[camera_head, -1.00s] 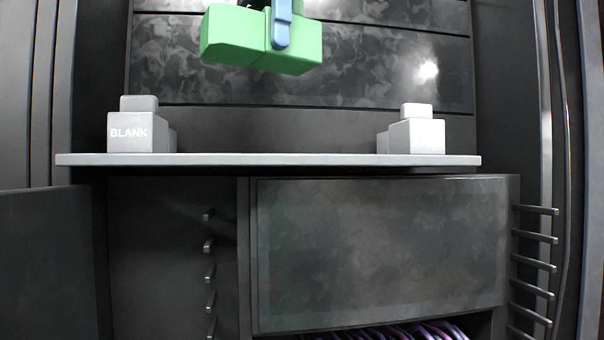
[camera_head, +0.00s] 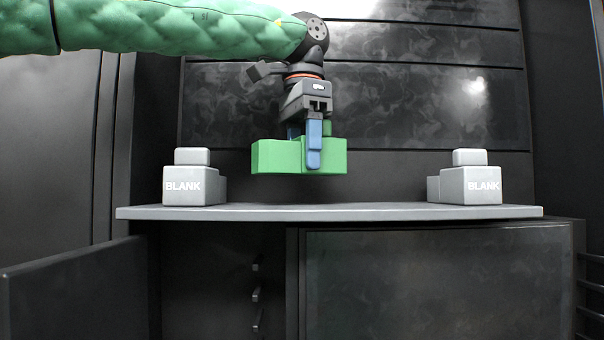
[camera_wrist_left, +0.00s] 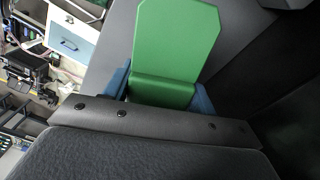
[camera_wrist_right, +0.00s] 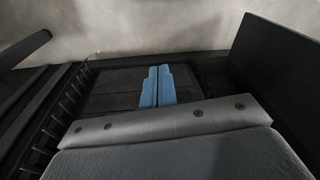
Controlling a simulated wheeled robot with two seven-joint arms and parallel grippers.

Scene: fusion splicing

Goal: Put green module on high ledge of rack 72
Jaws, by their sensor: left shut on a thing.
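The green module (camera_head: 277,156) hangs a little above the high ledge (camera_head: 340,212), roughly midway between the grey blocks at its two ends. My left gripper (camera_head: 314,160) comes from above with its blue fingers shut on the module. In the left wrist view the module (camera_wrist_left: 177,45) sits between the blue fingers (camera_wrist_left: 160,92). A narrow gap shows between the module's underside and the ledge. My right gripper is out of the head view; in the right wrist view its blue fingers (camera_wrist_right: 158,86) are together with nothing seen between them.
A grey BLANK block (camera_head: 190,187) stands on the ledge's left end and another (camera_head: 478,186) on its right end. The ledge between them is clear. Below are a dark cabinet panel (camera_head: 430,280) and an open door (camera_head: 75,290) at left. A dark panelled wall stands behind.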

